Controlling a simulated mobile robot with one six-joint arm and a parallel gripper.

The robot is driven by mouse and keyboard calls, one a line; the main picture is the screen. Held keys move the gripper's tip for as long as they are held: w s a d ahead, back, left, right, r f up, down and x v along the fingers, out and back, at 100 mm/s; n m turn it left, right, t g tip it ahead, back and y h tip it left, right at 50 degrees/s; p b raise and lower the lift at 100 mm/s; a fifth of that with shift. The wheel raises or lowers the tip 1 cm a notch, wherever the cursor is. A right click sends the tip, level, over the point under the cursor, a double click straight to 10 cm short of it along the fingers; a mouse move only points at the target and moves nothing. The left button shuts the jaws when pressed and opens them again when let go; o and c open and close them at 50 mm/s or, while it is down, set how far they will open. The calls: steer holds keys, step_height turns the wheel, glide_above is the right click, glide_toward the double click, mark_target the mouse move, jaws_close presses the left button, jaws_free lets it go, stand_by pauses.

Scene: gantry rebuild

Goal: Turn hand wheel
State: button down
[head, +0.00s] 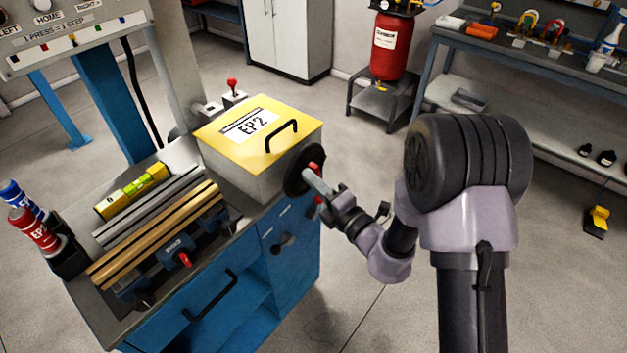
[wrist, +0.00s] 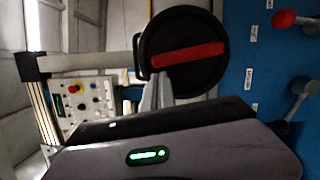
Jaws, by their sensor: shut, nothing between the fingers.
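The hand wheel (head: 292,181) is a black disc on the right side of the grey box with the yellow EP2 lid. A red bar (wrist: 187,54) crosses its face; in the wrist view it runs nearly level, slightly higher at its right end. My gripper (head: 309,175) is at the wheel's face, its light grey fingers shut and empty. In the wrist view the fingertips (wrist: 161,76) overlap the lower left part of the wheel, just below the bar's left end. I cannot tell whether they touch the bar or wheel. The fingers hide part of the wheel in the head view.
The yellow-lidded box (head: 222,133) stands on a blue cabinet (head: 290,262) with levers on its front. A control panel (wrist: 84,104) shows behind the wheel in the wrist view. Floor (head: 375,300) is open right of the cabinet; a workbench (head: 540,62) stands farther back.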

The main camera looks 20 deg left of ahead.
steer(key=shift+w, duration=0.1)
steer(key=p, duration=0.2)
steer(key=w+r+m+p, duration=0.1)
steer(key=p, duration=0.1)
steer(key=shift+d+r+p, duration=0.25)
steer(key=shift+r+p, duration=0.05)
steer(key=shift+p, duration=0.1)
steer(key=shift+w+d+f+m+h+p, duration=0.1)
steer(key=shift+w+f+m+h+p, duration=0.15)
steer(key=shift+m+p, duration=0.4)
steer(key=shift+f, duration=0.2)
